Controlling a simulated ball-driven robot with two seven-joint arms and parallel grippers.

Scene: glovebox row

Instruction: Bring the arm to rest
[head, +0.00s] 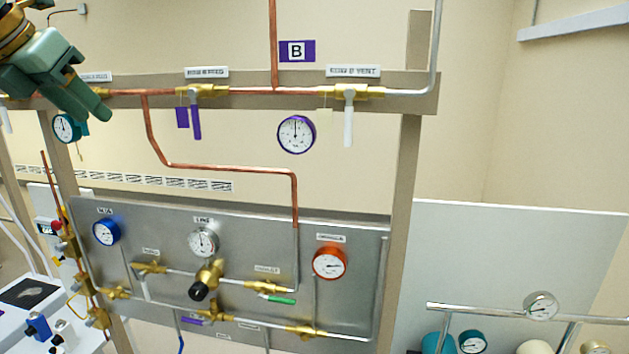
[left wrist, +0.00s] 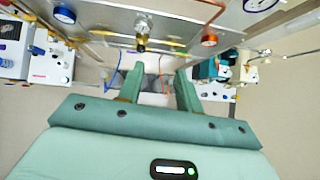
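My left gripper (head: 90,106) is at the upper left of the head view, in front of the upper pipe rail. In the left wrist view its two green fingers (left wrist: 160,78) stand apart with nothing between them, so it is open and empty. My right gripper shows in neither view. The grey valve panel (head: 365,250) is below and to the right of the left gripper in the head view.
The rail carries a purple-handled valve (head: 196,122), a white-handled valve (head: 348,125) and a purple-rimmed gauge (head: 296,134). The panel has blue (head: 106,232), white (head: 203,242) and orange (head: 329,263) gauges. White equipment (head: 75,325) stands at lower left, pipework (head: 480,312) at lower right.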

